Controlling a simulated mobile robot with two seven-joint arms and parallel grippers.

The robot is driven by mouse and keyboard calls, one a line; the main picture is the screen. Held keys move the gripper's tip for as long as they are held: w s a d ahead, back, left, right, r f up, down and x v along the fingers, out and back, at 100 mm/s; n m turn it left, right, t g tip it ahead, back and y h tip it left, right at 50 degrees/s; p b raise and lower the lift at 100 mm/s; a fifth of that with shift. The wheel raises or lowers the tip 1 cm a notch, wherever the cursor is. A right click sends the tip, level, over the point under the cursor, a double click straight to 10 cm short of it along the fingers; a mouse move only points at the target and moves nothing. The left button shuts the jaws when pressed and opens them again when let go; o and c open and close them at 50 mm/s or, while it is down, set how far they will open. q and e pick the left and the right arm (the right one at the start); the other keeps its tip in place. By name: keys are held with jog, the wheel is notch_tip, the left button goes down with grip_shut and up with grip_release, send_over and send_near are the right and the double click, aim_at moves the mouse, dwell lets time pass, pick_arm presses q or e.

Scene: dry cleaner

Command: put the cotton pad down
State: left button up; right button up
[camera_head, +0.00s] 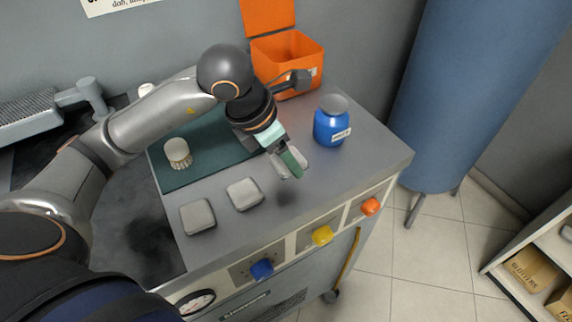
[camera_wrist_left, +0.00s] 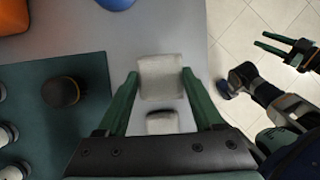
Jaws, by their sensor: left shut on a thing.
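My left gripper (camera_head: 287,161) is shut on a pale cotton pad (camera_wrist_left: 160,76). The pad sits between the two green fingertips in the left wrist view. In the head view the held pad (camera_head: 297,160) is partly hidden by a finger and appears above the grey worktop (camera_head: 345,178), with a dark shadow in front of it. Two similar grey-white pads lie on the worktop, a middle pad (camera_head: 244,194) and a left pad (camera_head: 198,216). My right gripper (camera_wrist_left: 270,43) shows in the left wrist view, open and empty, away over the floor.
A blue jar (camera_head: 331,124) stands right of the gripper. An open orange box (camera_head: 287,60) is behind it. A dark green mat (camera_head: 205,168) carries a white brush (camera_head: 178,153). The worktop's front edge has coloured knobs (camera_head: 322,235). Bare worktop lies right of the middle pad.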

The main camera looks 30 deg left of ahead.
aim_at(286, 168)
pick_arm(q)
jog(key=f, duration=0.3)
jog(key=shift+w+a+f, duration=0.1)
jog(key=shift+w+f, duration=0.15)
jog(key=shift+w, duration=0.05)
jog(key=shift+f, duration=0.2)
jog(key=shift+f, duration=0.15)
jog(key=o, duration=1.3)
